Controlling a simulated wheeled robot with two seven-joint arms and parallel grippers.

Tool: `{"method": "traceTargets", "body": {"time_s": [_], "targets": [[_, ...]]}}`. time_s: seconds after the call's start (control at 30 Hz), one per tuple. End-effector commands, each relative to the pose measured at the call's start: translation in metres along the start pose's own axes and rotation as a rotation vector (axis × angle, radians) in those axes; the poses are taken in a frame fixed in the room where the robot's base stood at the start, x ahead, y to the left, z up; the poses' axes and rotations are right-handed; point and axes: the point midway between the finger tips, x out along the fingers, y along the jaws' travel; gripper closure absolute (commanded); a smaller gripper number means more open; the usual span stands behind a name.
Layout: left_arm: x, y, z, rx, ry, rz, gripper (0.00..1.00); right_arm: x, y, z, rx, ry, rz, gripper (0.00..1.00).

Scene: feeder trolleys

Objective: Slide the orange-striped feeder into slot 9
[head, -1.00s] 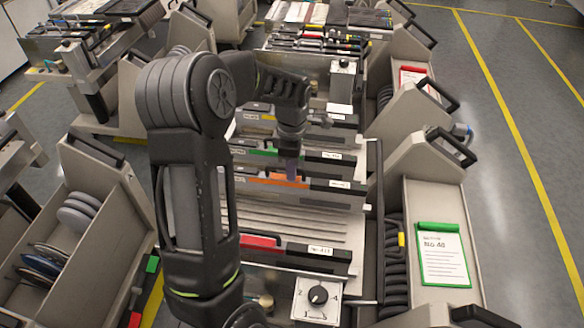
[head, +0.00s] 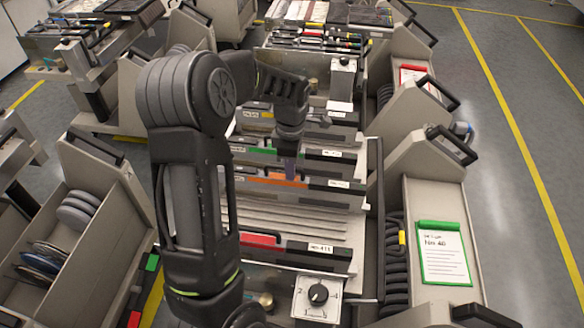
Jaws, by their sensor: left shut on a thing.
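The orange-striped feeder (head: 318,196) lies across the slotted trolley bed in the head view, its orange stripe left of centre and its dark, labelled end to the right. My left gripper (head: 291,168) points down and is shut on this feeder near the orange stripe. The arm hides the feeder's left end. A green-striped feeder (head: 312,157) sits just behind it. A red-striped feeder (head: 310,250) sits nearer, with bare slots (head: 305,218) between it and the orange one. Slot numbers cannot be read. My right gripper is not in view.
A dial box (head: 317,298) stands at the near edge of the bed. Side bins (head: 440,170) with black handles line the right. A green clipboard (head: 444,253) lies in the right bin. More feeders (head: 320,40) fill the trolley behind.

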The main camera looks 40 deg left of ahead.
Motion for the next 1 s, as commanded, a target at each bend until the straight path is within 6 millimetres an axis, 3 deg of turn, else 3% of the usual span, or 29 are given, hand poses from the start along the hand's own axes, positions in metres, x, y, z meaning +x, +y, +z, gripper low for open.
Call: {"method": "traceTargets", "body": {"time_s": [1.0], "targets": [[-0.002, 0.001, -0.021, -0.001, -0.001, 0.005, 1.0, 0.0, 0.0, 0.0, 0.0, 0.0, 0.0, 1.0]]}}
